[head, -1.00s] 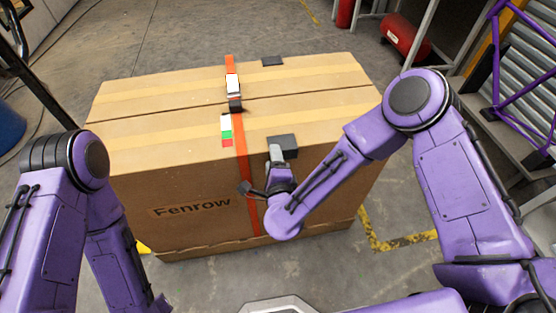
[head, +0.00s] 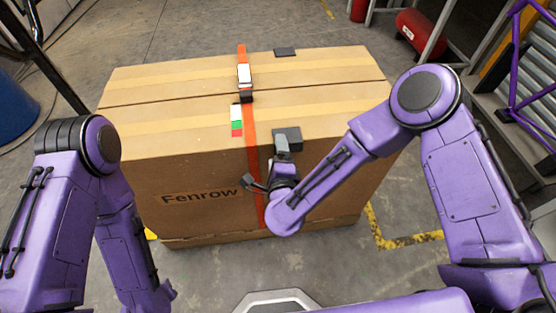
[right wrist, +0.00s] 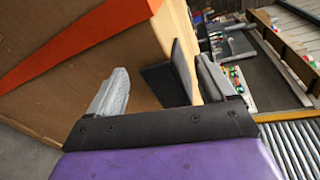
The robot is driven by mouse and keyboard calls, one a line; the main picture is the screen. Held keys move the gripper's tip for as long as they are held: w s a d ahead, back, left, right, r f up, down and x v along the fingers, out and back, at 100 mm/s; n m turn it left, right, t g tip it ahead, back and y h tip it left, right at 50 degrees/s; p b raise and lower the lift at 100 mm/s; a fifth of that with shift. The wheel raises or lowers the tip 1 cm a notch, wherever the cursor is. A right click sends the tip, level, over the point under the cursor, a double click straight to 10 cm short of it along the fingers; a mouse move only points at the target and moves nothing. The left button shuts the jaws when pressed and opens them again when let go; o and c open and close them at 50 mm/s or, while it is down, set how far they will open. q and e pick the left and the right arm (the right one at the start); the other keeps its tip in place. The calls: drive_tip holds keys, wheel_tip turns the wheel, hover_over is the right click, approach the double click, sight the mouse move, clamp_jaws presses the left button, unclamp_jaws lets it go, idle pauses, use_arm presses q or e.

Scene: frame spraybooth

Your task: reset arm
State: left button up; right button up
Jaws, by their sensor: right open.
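My right gripper (head: 283,148) is at the near top edge of a large cardboard box (head: 190,165), at a dark edge pad (head: 288,133). In the right wrist view its two grey fingers (right wrist: 162,66) are spread apart. The dark pad (right wrist: 160,84) shows in the gap between them, closer to the right finger; I cannot tell whether they touch. My left arm hangs down at the left of the head view, and its gripper is not visible.
An orange strap (head: 251,140) with a buckle (head: 244,76) runs over the box. A second dark pad (head: 285,52) sits at the far edge.

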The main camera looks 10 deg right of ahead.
drive_tip(key=s+r+b, duration=0.1)
drive_tip(key=s+r, duration=0.1)
drive_tip(key=s, duration=0.7)
drive_tip(key=shift+s, duration=0.4)
drive_tip(key=shift+a, duration=0.1)
drive_tip(key=s+d+f+n+g+y, duration=0.1)
drive_tip(key=s+d+f+n+g, duration=0.2)
drive_tip(key=f+n, duration=0.35)
drive_tip(key=s+d+f+n+g, duration=0.2)
drive_tip(key=d+f+n+g, duration=0.15)
drive_tip(key=f+n, duration=0.35)
drive_tip(key=s+d+f+g+h, duration=0.2)
drive_tip(key=s+d+f+g, duration=0.1)
drive_tip(key=s+d, duration=0.4)
drive_tip(key=s+d+f+g+h, duration=0.2)
drive_tip(key=s+d+f, duration=0.4)
drive_tip(key=d, duration=0.6)
drive_tip(key=shift+s+g, duration=0.35)
drive_tip(key=shift+g, duration=0.2)
drive_tip(key=shift+n, duration=0.25)
